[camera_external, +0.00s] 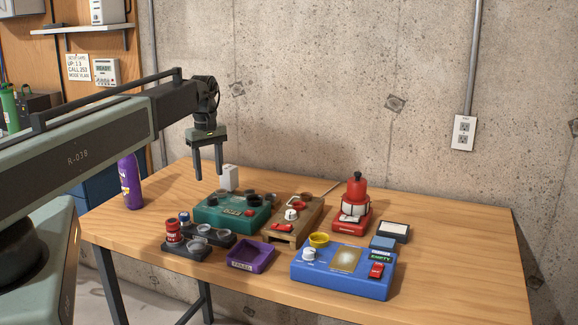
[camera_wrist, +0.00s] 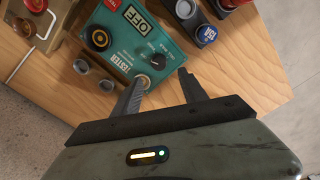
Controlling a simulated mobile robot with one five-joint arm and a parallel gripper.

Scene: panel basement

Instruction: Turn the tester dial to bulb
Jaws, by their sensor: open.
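The teal tester (camera_external: 228,216) stands on the table near its middle. In the wrist view the tester (camera_wrist: 122,57) shows its TESTER label and a white display (camera_wrist: 137,19) reading OFF. A black round part with a yellow centre (camera_wrist: 98,38) sits on its top; I cannot tell for sure whether this is the dial. A dark round socket (camera_wrist: 158,61) is at its near corner. My gripper (camera_external: 209,176) is open and empty, pointing down above the tester's back left. In the wrist view my gripper (camera_wrist: 161,76) has its fingertips near that corner, apart from each other.
A purple can (camera_external: 131,181) stands left. The front right table is clear.

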